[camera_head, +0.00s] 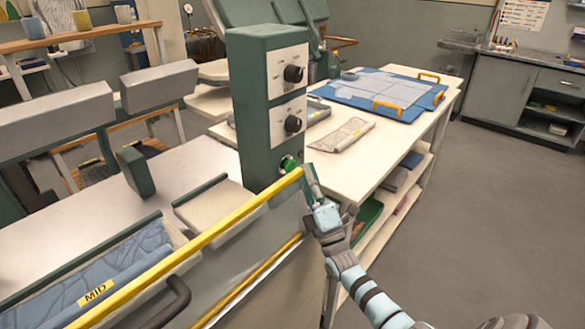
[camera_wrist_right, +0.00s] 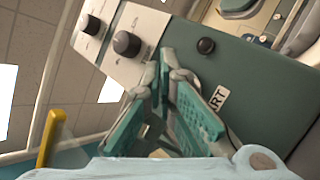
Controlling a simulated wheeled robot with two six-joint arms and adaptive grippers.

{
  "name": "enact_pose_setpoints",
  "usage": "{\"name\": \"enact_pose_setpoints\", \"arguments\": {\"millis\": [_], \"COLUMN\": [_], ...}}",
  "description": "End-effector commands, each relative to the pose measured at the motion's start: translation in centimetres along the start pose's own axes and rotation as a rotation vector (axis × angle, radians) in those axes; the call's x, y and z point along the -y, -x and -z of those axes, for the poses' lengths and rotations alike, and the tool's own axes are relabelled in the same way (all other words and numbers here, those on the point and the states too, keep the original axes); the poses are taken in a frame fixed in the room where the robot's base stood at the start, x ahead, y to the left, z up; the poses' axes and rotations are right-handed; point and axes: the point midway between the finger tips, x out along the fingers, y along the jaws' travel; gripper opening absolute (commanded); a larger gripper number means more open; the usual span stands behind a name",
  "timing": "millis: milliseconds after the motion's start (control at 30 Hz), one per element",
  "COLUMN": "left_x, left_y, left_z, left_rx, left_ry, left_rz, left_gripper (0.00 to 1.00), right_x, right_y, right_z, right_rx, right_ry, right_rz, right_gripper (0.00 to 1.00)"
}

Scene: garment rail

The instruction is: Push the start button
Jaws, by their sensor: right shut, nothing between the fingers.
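The green start button (camera_head: 289,163) is low on the front of a dark green control column (camera_head: 252,130), below two black knobs (camera_head: 293,74) on white plates. My right gripper (camera_head: 309,179) is shut and empty, its fingertips just right of the button. Whether they touch it, I cannot tell. In the right wrist view the shut teal fingers (camera_wrist_right: 166,65) point at the column face, beside a label ending in "ART" (camera_wrist_right: 218,98). The green button cannot be made out there; the fingers may hide it. My left gripper is out of view.
A yellow rail (camera_head: 190,247) runs across the front, close to my right gripper. A white table (camera_head: 400,135) with a blue mat and folded grey cloth stands behind. A blue garment marked MID (camera_head: 95,265) lies at left. Open floor is at right.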

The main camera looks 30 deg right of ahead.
Motion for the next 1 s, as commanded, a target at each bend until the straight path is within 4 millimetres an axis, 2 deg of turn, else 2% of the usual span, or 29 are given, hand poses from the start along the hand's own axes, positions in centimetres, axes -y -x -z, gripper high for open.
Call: {"name": "enact_pose_setpoints", "arguments": {"millis": [1000], "left_x": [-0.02], "left_y": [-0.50], "left_z": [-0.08], "left_rx": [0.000], "left_ry": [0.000], "left_rz": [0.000], "left_gripper": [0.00], "right_x": [0.55], "right_y": [-0.68], "right_z": [0.56], "right_rx": [-0.001], "right_ry": [0.001], "right_rz": [0.000], "right_gripper": [0.00]}}
